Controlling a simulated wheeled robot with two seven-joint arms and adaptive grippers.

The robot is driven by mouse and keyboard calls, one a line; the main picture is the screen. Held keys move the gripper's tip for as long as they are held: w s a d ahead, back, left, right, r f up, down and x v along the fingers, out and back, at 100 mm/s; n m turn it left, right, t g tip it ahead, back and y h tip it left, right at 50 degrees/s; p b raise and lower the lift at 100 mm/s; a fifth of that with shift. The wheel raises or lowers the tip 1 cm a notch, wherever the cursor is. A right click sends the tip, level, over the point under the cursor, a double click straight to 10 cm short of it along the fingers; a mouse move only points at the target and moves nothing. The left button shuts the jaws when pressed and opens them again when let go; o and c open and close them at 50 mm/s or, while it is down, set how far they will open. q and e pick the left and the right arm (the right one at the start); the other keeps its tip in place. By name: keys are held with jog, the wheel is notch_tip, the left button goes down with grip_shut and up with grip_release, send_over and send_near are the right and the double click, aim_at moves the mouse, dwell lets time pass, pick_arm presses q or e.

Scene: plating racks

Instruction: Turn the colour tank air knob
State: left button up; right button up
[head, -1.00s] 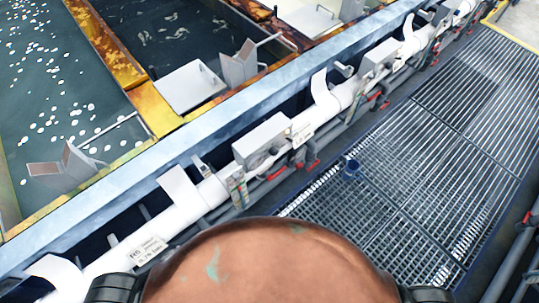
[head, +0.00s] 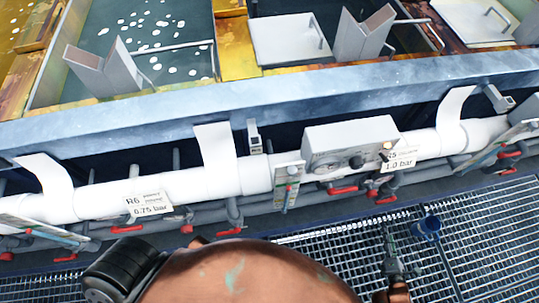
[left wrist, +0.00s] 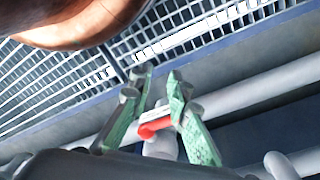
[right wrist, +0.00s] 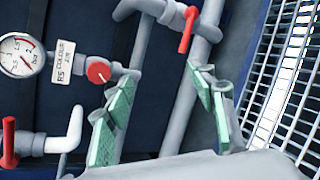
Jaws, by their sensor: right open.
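In the right wrist view a round red knob (right wrist: 98,72) sits on a pipe fitting beside a label reading R5 COLOUR AIR (right wrist: 62,58). A white round gauge (right wrist: 20,55) is left of the label. My right gripper (right wrist: 205,78) is open and empty, with green-padded fingers; the knob lies just beyond the left finger, apart from it. In the head view my right gripper (head: 393,262) is over the grating, below the pipe run. My left gripper (left wrist: 160,75) is open in the left wrist view, with a red valve handle (left wrist: 154,127) showing between its fingers.
A red lever valve (right wrist: 188,30) is on a pipe near my right fingers. In the head view a white pipe (head: 110,195) with several red handles and a grey box (head: 350,138) runs along the tank edge.

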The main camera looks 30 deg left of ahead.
aim_at(372, 197)
pick_arm(q)
notch_tip(372, 197, up, 5)
jog(key=b, duration=0.9)
pick_arm(e)
jog(key=w+a+r+n+y, duration=0.1)
jog(key=w+a+n+y, duration=0.1)
jog(key=w+a+n, duration=0.2)
jog(key=w+a+r+n+y+b, duration=0.1)
jog(key=w+a+r+n+y, duration=0.1)
jog(key=w+a+n, duration=0.2)
jog(key=w+a+r+n+t+y, duration=0.1)
jog(key=w+a+n+y, duration=0.1)
jog(key=w+a+n, duration=0.2)
jog(key=shift+a+r+n+b, duration=0.35)
jog(key=shift+a+r+n, duration=0.05)
jog(key=shift+n, duration=0.7)
pick_arm(q)
jog(key=w+d+f+t+h, duration=0.1)
jog(key=w+d+f, duration=0.2)
jog(key=f, duration=0.1)
jog(key=shift+w+d, duration=0.2)
jog(key=shift+w, duration=0.15)
pick_arm(e)
jog(key=shift+w+a+r, duration=0.1)
jog(key=shift+w+a, duration=0.3)
jog(key=shift+w, duration=0.05)
jog(key=shift+c, duration=0.4)
jog(key=c, duration=1.1)
